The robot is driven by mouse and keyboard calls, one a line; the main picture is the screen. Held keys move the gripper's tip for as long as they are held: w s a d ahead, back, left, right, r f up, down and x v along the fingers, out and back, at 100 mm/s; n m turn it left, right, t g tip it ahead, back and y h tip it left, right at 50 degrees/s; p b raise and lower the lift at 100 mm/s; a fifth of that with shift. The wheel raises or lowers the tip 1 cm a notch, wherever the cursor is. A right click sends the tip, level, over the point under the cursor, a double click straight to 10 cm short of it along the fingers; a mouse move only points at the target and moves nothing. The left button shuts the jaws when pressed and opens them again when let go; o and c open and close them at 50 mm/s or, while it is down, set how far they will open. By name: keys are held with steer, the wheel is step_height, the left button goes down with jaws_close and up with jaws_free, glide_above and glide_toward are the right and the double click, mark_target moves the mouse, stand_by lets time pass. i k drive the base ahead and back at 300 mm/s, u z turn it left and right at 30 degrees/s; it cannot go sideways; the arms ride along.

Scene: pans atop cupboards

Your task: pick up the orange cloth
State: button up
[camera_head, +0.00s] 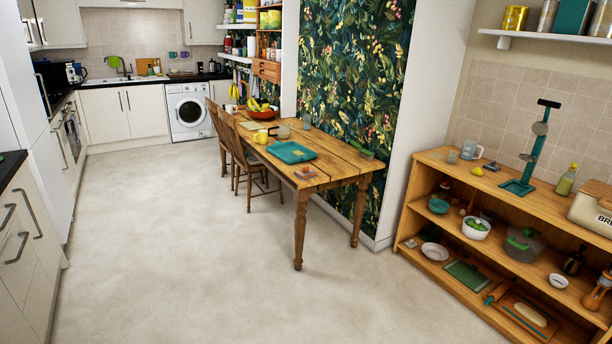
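I cannot make out an orange cloth for sure. A small reddish-orange item (305,173) lies near the front edge of the wooden table (335,165); it is too small to tell what it is. A teal flat item (291,152) lies behind it on the table. My gripper is not in this view.
Wooden chairs (237,150) stand at the table's left side. A low wooden shelf unit (420,207) at the right holds dishes, a pot (523,246) and a bread bin (594,208). A washing machine (188,112) stands at the back. The pale floor (190,260) is clear in front.

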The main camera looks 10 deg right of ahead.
mark_target(305, 173)
steer(key=z, duration=0.3)
steer(key=i, duration=0.65)
steer(key=z, duration=0.7)
steer(key=i, duration=1.55)
steer(key=z, duration=0.25)
steer(key=i, duration=1.55)
steer(key=u, duration=0.85)
steer(key=i, duration=1.25)
steer(key=u, duration=0.9)
steer(key=i, duration=0.25)
steer(key=u, duration=0.05)
steer(key=k, duration=0.9)
steer(key=u, duration=0.1)
